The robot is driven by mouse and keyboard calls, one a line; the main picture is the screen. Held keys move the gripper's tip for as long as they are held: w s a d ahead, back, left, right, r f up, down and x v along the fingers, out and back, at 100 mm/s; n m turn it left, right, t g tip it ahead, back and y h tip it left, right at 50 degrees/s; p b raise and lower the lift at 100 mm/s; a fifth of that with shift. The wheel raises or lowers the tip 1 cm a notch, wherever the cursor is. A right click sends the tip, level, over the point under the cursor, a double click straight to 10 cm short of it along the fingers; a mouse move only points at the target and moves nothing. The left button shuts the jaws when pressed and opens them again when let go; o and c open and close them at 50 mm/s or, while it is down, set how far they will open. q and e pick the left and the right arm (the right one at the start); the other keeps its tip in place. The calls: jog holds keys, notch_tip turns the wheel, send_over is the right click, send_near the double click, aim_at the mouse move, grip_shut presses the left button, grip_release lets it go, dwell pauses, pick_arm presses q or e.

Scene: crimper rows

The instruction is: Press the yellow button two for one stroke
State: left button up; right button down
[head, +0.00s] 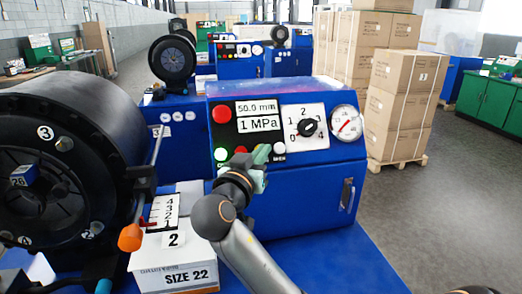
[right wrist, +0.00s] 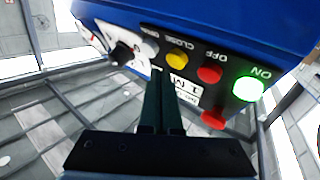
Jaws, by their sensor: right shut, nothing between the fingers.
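The yellow button (right wrist: 179,58) shows on the black control panel in the right wrist view, by the word CLOSE, between a white button (right wrist: 150,47) and a red OFF button (right wrist: 210,73). My right gripper (right wrist: 157,74) is shut and empty. Its fingertips are close to the panel near the white and yellow buttons; I cannot tell whether they touch anything. In the head view my right gripper (head: 262,154) covers the yellow button, with the white button (head: 279,148) to its right. The green ON button (right wrist: 248,88) is lit. My left gripper cannot be made out.
The panel carries a red mushroom button (head: 222,114), a display (head: 257,115) reading 50.0 mm and 1 MPa, a selector knob (head: 307,128) and a gauge (head: 346,122). The black crimper head (head: 95,115), an orange-tipped lever (head: 131,238) and a SIZE 22 box (head: 180,275) stand left.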

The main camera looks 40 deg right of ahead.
jog(key=shift+w+d+f, duration=0.15)
jog(key=shift+w+f, duration=0.1)
jog(key=shift+w, duration=0.05)
jog(key=shift+w+d+f+b, duration=0.2)
jog(key=shift+w+f+b, duration=0.15)
jog(key=shift+b, duration=0.25)
dwell(0.5)
jog(key=shift+r, duration=0.15)
jog(key=shift+s+a+r+p, duration=0.35)
jog(key=shift+s+r, duration=0.1)
jog(key=shift+s, duration=0.2)
jog(key=s+a+r+p, duration=0.1)
jog(key=s, duration=0.1)
jog(key=s+a+r+p, duration=0.1)
jog(key=shift+s+r, duration=0.35)
dwell(0.3)
dwell(1.3)
